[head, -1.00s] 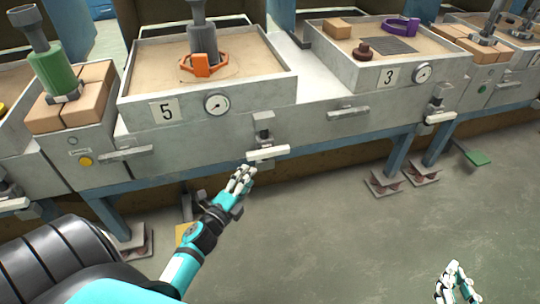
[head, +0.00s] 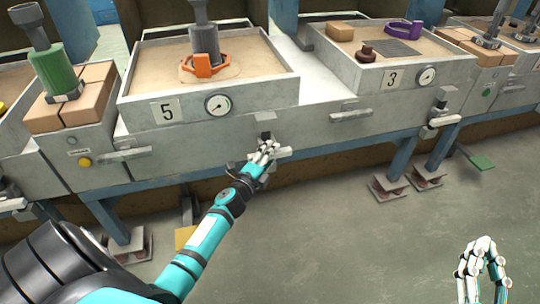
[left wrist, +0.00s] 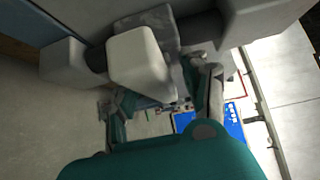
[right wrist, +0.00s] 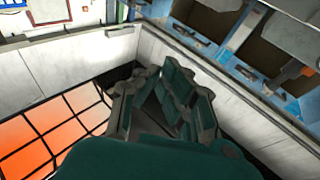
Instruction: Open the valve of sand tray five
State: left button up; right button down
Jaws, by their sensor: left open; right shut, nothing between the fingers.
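Sand tray five (head: 255,92) stands at the upper left of the head view, with a "5" label (head: 168,112) and a round gauge (head: 218,105) on its front wall. Its valve (head: 265,136) is below the gauge, with a pale bar handle (head: 288,153) running sideways. My left gripper (head: 266,150) is open at this handle and hides part of it. In the left wrist view the pale rounded handle (left wrist: 140,62) lies in front of the open fingers; contact is unclear. My right gripper (head: 474,243) is shut and empty, low at the right, away from the trays.
Sand tray three (head: 450,73) stands to the right, with its own valve handle (head: 443,121). A pale drawer-like handle (head: 350,115) lies between the valves. Blue legs (head: 400,158) stand below. The grey floor (head: 330,240) in front is clear.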

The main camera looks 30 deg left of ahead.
pick_arm(q)
grip_shut()
dwell(0.3)
